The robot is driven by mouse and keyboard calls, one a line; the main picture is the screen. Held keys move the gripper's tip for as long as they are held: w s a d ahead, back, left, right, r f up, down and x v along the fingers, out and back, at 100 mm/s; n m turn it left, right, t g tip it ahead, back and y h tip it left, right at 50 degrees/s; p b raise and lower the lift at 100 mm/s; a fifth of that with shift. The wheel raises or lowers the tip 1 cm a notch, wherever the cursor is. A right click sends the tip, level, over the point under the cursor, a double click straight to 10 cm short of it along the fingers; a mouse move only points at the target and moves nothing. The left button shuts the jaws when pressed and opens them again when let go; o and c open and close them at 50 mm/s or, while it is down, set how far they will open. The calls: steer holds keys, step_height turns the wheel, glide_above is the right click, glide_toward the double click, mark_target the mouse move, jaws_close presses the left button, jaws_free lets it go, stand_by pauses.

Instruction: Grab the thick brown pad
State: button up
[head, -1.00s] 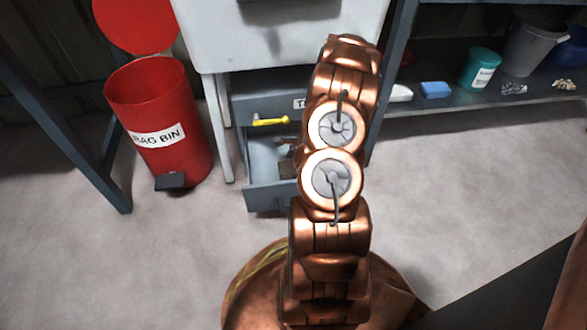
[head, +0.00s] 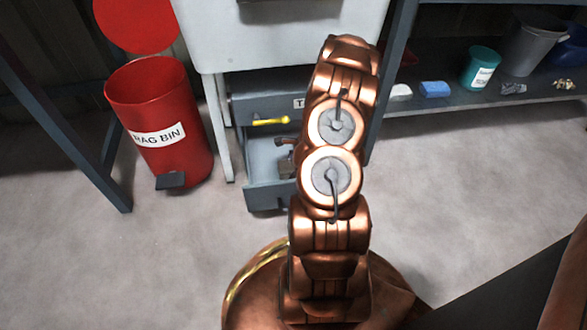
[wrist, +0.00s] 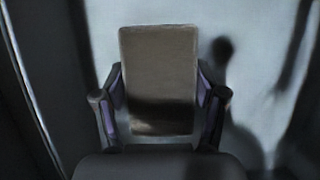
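The thick brown pad (wrist: 158,55) is upright in the middle of the wrist view, a rounded rectangle with a dark shadow across its lower part. My gripper (wrist: 160,92) has one finger against each side edge of it, purple finger faces inward, and looks closed on it. In the head view, a small brown and dark patch (head: 285,158) shows inside the open drawer (head: 268,197), beside my arm. I cannot tell there how much is pad and how much is gripper. My arm hides the drawer's right part.
A yellow handle (head: 270,121) is on the drawer front above. A red rag bin (head: 160,115) stands left. A shelf at right holds a blue block (head: 435,89), a teal tub (head: 480,68) and a grey bucket (head: 532,45). The floor in front is clear.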

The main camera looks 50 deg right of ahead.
steer(key=c, duration=0.6)
steer(key=shift+r+b, duration=0.15)
steer(key=shift+b, duration=0.55)
